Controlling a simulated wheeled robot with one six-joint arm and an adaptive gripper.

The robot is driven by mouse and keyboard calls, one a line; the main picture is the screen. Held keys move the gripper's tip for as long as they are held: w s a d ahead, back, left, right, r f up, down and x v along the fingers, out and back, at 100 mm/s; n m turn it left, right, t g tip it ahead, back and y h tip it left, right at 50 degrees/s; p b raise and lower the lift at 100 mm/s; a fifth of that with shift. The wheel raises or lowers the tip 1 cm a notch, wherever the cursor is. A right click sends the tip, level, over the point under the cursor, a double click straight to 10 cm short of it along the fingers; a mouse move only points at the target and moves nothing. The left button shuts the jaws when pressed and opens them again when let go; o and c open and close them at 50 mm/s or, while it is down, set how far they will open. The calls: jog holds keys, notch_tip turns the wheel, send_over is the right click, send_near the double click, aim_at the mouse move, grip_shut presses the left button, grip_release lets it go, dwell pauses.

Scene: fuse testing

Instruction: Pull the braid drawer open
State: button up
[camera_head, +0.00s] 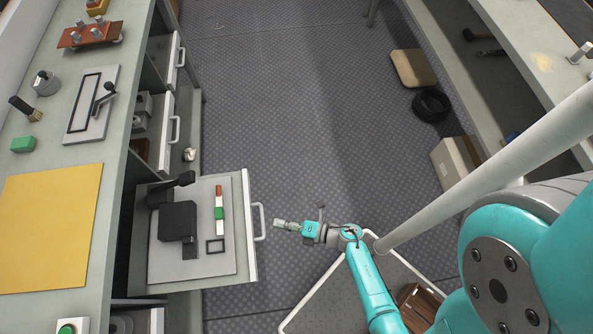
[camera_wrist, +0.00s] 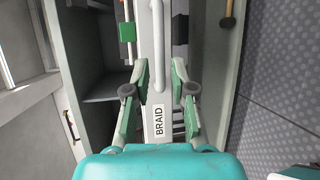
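The drawer labelled BRAID stands pulled out from the left bench in the head view; its white front (camera_head: 249,235) faces my gripper. The label shows on the drawer front (camera_wrist: 158,122) in the wrist view. A pale bar handle (camera_head: 260,222) sticks out from the front, and it also shows in the wrist view (camera_wrist: 166,45). My gripper (camera_head: 278,224) is just right of the handle, with a small gap in the head view. In the wrist view my gripper (camera_wrist: 160,70) is open, its green-padded fingers apart and nothing held between them.
The open drawer holds a light panel (camera_head: 165,262) with a black block (camera_head: 178,220) and a small green piece (camera_head: 219,213). Other drawers (camera_head: 172,120) are farther along the bench. A box (camera_head: 452,165) stands by the right bench.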

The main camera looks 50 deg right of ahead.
jog(key=shift+v, duration=2.4)
